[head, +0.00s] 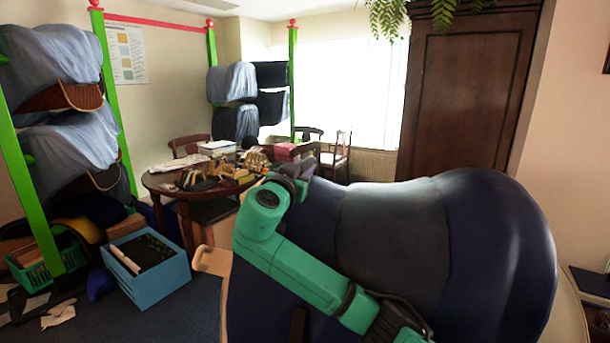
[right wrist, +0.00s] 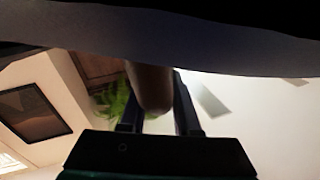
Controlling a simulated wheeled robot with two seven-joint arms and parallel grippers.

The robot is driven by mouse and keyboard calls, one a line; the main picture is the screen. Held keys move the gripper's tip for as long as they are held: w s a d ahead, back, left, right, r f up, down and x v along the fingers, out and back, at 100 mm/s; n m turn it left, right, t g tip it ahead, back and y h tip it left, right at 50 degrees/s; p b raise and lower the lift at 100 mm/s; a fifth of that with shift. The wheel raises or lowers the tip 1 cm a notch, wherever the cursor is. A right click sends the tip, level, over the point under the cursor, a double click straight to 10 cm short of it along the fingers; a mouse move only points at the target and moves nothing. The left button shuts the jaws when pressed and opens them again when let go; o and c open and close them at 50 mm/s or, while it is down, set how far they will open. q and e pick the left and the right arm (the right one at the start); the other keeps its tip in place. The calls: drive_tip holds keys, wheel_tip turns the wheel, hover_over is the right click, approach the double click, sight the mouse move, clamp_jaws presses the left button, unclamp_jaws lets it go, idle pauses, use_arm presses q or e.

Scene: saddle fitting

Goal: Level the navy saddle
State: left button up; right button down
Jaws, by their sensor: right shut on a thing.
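The navy saddle (head: 500,235) fills the right foreground of the head view, with a dark grey seat panel in its middle. Its top slopes down toward the left. My right arm crosses in front of it, and my right gripper (head: 300,168) is at its far left end. In the right wrist view, the two fingers of my right gripper (right wrist: 157,90) are closed around a brown rounded part (right wrist: 150,88) below the saddle's dark edge (right wrist: 210,50). Where that part joins the saddle is hidden. My left gripper is not in view.
A round wooden table (head: 160,184) with clutter stands behind the saddle at left. A blue crate (head: 150,280) sits on the floor at left, near green racks (head: 118,110) of covered saddles. A tall wooden wardrobe (head: 465,100) stands behind. Some carpet is clear at lower left.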

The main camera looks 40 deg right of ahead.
drive_tip(key=c, duration=0.7)
unclamp_jaws()
drive_tip(key=shift+a, duration=0.1)
drive_tip(key=shift+s+a+f+b, duration=0.15)
drive_tip(key=shift+s+a+b, duration=0.05)
drive_tip(key=shift+a+b, duration=0.15)
drive_tip(key=b+v, duration=0.2)
drive_tip(key=v, duration=0.4)
drive_tip(key=b+v, duration=0.2)
drive_tip(key=v, duration=0.5)
drive_tip(key=shift+s+a, duration=0.25)
